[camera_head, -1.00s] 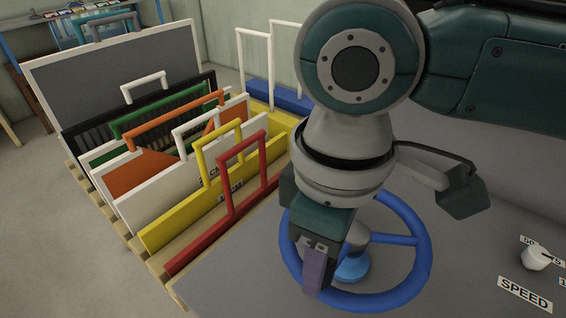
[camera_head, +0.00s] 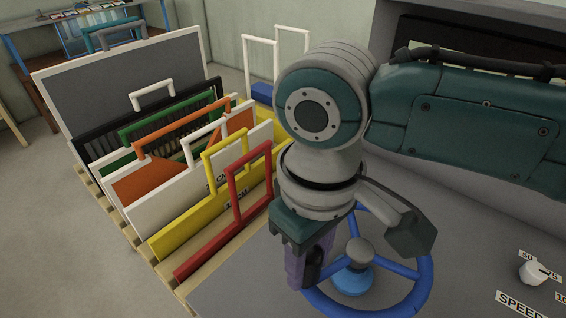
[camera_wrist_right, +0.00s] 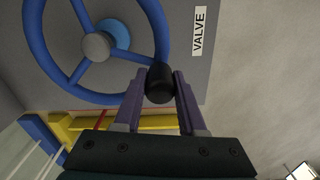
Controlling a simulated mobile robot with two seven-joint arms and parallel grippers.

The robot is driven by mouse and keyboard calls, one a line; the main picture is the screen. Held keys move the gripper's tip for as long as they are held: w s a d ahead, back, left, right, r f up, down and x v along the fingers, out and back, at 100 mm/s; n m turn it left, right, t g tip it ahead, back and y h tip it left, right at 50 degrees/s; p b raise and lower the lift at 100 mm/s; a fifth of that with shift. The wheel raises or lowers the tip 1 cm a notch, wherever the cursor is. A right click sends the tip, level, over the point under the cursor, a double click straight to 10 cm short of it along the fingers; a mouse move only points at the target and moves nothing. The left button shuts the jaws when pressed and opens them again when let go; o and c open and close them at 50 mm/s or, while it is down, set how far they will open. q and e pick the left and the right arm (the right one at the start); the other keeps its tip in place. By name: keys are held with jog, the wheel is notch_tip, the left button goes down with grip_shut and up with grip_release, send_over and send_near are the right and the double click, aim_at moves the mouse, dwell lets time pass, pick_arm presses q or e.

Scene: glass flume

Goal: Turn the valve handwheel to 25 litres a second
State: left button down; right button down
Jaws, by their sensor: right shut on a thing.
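The blue valve handwheel (camera_head: 427,278) stands on the grey panel, partly hidden behind my right arm in the head view. It also shows at the top left of the wrist view (camera_wrist_right: 36,42), with a grey hub and several spokes. A black knob (camera_wrist_right: 160,86) sits at its rim. My right gripper (camera_wrist_right: 160,80) is shut on this knob, one purple finger on each side. In the head view, my right gripper (camera_head: 308,278) is at the left side of the wheel. No flow reading is visible. My left gripper is not in view.
A white speed knob (camera_head: 533,273) with a SPEED label is at the right of the panel. A VALVE label (camera_wrist_right: 200,31) is beside the wheel. A pallet holds several upright framed boards with handles, including a red one (camera_head: 222,250), left of the wheel.

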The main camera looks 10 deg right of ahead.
jog(key=shift+w+a+r+m, duration=0.1)
jog(key=shift+w+a+m, duration=0.15)
jog(key=shift+w+m, duration=0.65)
jog(key=shift+w+m+p, duration=0.3)
jog(key=shift+w+m, duration=0.35)
jog(key=shift+m, duration=0.35)
jog(key=w+m, duration=0.1)
jog(key=w+m+b, duration=0.1)
jog(key=w+m, duration=0.1)
jog(key=shift+d+m, duration=0.2)
jog(key=shift+m, duration=0.1)
jog(key=w+m, duration=0.1)
jog(key=w+d+m+b, duration=0.1)
jog(key=shift+f+m, duration=0.2)
jog(key=shift+m, duration=0.2)
jog(key=shift+w+d+m+b, duration=0.4)
jog(key=shift+w+m+b, duration=0.2)
jog(key=shift+m, duration=0.3)
jog(key=shift+w+d+m+b, duration=0.5)
jog(key=shift+w+d+m, duration=0.2)
jog(key=shift+m, duration=0.4)
jog(key=shift+w+d+r+m+b, duration=0.1)
jog(key=shift+w+d+m+b, duration=0.15)
jog(key=shift+d+m, duration=0.2)
jog(key=shift+w+d+m+b, duration=0.2)
jog(key=shift+d+m, duration=0.1)
jog(key=shift+m, duration=0.25)
